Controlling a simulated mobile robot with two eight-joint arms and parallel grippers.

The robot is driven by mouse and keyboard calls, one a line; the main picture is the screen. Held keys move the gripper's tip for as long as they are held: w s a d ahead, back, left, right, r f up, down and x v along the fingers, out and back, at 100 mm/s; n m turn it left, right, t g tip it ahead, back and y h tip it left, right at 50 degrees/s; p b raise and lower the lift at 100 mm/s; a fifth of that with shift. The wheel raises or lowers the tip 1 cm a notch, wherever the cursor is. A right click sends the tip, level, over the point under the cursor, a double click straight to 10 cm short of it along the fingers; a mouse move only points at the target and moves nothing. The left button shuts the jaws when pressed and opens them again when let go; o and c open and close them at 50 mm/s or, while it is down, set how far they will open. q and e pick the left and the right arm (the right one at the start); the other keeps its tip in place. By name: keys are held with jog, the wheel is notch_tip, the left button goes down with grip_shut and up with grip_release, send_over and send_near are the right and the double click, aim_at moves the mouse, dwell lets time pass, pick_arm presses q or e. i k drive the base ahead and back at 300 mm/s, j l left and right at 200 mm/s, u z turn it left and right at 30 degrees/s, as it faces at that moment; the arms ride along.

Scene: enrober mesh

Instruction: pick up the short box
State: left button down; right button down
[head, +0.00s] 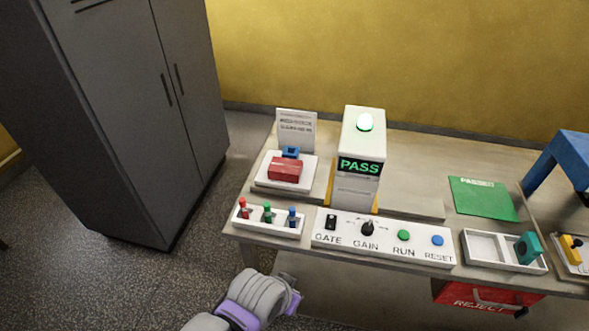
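A low red box (285,169) rests on a white square platform (262,184) at the left end of the table. It is the only box-like item there that looks like the short box; no label names it. A small blue item (291,152) sits right behind it, partly hidden by it. My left arm comes in at the bottom, with the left gripper end (285,294) in front of the table, well below and apart from the red box. Its fingers are not clear enough to show open or shut. My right gripper is not in view.
A white tray (268,232) with several coloured pegs and a control panel (384,240) line the front edge. A white machine showing PASS (361,135) stands right of the platform. A green mat (482,198), a blue stand (556,165) and a red REJECT bin (480,298) are farther right.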

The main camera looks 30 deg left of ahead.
aim_at(281, 169)
jog(key=j, duration=1.5)
jog(key=i+j+z, duration=0.1)
jog(key=j, duration=1.4)
jog(key=i+j, duration=0.15)
jog(key=j, duration=0.15)
jog(key=i+j, duration=0.1)
jog(key=j, duration=0.2)
